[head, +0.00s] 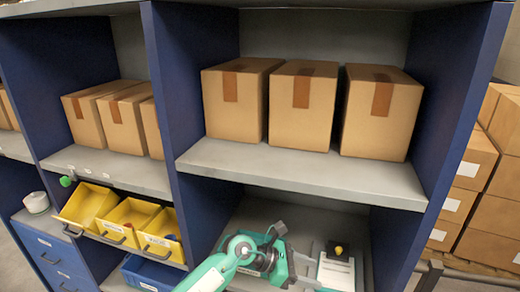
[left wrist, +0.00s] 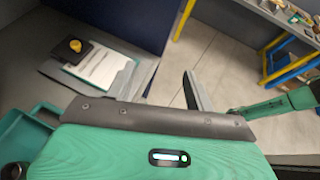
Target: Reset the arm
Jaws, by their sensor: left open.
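My left gripper (head: 282,248) is in the lower middle compartment of the shelf in the head view, at the end of my green and white arm. Its jaws are open, with nothing seen between them. In the left wrist view my left gripper (left wrist: 158,82) shows its dark jaw base and grey fingers, spread apart. My right gripper is not seen.
Three cardboard boxes (head: 302,105) stand on the grey shelf board (head: 300,172) above my left arm. Blue uprights (head: 192,80) flank the compartment. Yellow bins (head: 128,222) and a blue tray (head: 150,274) sit to the left. Stacked cartons (head: 475,190) stand at right. Floor (left wrist: 215,60) is open beyond the shelf.

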